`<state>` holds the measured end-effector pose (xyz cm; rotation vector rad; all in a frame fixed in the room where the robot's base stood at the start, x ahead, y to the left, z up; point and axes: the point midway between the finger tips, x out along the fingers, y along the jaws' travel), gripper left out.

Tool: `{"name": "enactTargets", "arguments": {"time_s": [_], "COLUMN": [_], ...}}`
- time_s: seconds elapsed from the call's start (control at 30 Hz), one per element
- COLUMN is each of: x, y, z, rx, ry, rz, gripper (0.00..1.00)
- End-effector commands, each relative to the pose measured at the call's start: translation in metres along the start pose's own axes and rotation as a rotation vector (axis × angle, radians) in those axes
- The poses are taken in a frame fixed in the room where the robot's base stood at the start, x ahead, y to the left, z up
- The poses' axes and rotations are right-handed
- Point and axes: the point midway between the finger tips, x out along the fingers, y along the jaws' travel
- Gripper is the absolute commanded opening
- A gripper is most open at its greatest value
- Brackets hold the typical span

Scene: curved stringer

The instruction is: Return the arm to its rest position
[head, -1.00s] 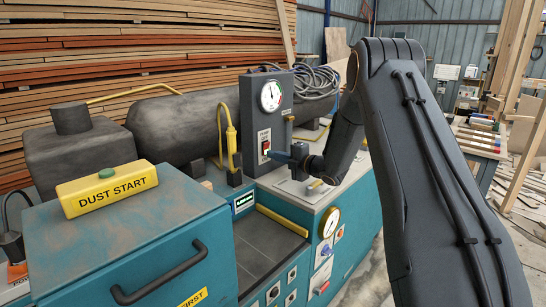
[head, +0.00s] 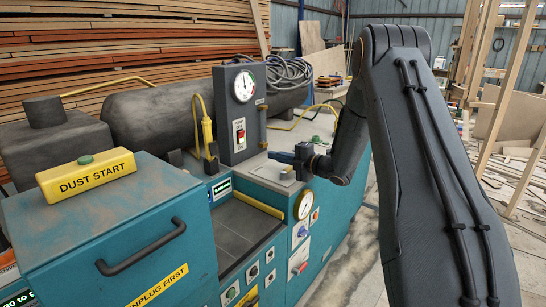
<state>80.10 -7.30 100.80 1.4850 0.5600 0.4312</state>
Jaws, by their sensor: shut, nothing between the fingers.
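My arm (head: 425,170) rises large on the right of the head view, bent at the top, with its forearm reaching down to the left. My gripper (head: 283,156) is small, dark and shut, with nothing held. It points left above the teal machine's light top and stands apart from the grey control box (head: 225,145). The box carries a round gauge (head: 244,86) and a red-and-white switch (head: 240,132). The gripper does not cover the switch. The fine detail of the fingertips is too small to see.
A teal cabinet (head: 60,235) with a yellow DUST START box (head: 88,176) stands at front left. A dark cylinder tank (head: 150,125) and coiled hose (head: 287,78) lie behind. Stacked boards (head: 130,40) fill the back left. Open floor (head: 345,265) shows beside the machine.

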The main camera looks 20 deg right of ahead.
Motion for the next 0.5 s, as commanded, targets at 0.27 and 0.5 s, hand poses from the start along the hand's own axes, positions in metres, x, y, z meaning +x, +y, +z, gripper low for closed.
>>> {"name": "enactTargets", "arguments": {"time_s": [0.27,0.5], "x": [-0.0013,-0.0070], "y": [0.0016,0.0056], "z": [0.0027,-0.0050], "rx": [0.017,0.312], "ry": [-0.020,-0.278], "rz": [-0.010,-0.176], "gripper": [0.00,0.00]}}
